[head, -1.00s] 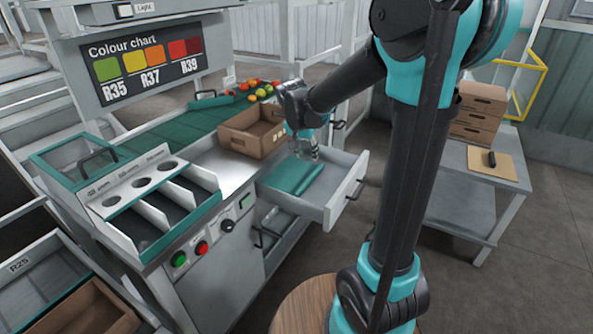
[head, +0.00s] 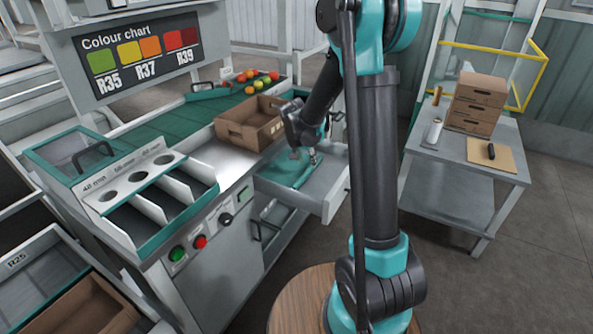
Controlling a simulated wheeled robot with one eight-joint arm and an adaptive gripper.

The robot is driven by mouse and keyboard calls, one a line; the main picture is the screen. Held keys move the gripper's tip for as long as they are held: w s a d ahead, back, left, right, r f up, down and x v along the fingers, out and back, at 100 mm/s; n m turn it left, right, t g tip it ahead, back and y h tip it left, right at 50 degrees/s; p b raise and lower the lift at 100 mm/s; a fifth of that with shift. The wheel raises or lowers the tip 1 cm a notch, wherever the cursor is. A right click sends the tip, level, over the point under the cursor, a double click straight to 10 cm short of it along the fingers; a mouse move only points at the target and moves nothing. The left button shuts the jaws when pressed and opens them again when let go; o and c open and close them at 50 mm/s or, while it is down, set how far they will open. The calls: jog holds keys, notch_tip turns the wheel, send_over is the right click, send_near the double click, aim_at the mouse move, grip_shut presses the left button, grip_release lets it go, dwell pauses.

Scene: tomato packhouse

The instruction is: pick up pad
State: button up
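A flat teal pad (head: 283,174) lies in the open drawer (head: 328,207) of the sorting bench, towards the drawer's left side. My gripper (head: 304,158) points down over the pad's far right part. Its two fingers look spread apart with nothing seen between them. I cannot tell whether the fingertips touch the pad. My wrist and forearm hide the far right part of the drawer.
A brown cardboard crate (head: 250,124) stands on the bench just behind the drawer. Tomatoes (head: 259,80) lie at the far end of the green belt (head: 165,127). A grey side table (head: 462,153) with stacked boxes (head: 476,104) stands to the right.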

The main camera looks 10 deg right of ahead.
aim_at(309, 169)
jog(key=shift+x, duration=2.7)
jog(key=shift+s, duration=0.1)
jog(key=shift+c, duration=0.3)
grip_shut()
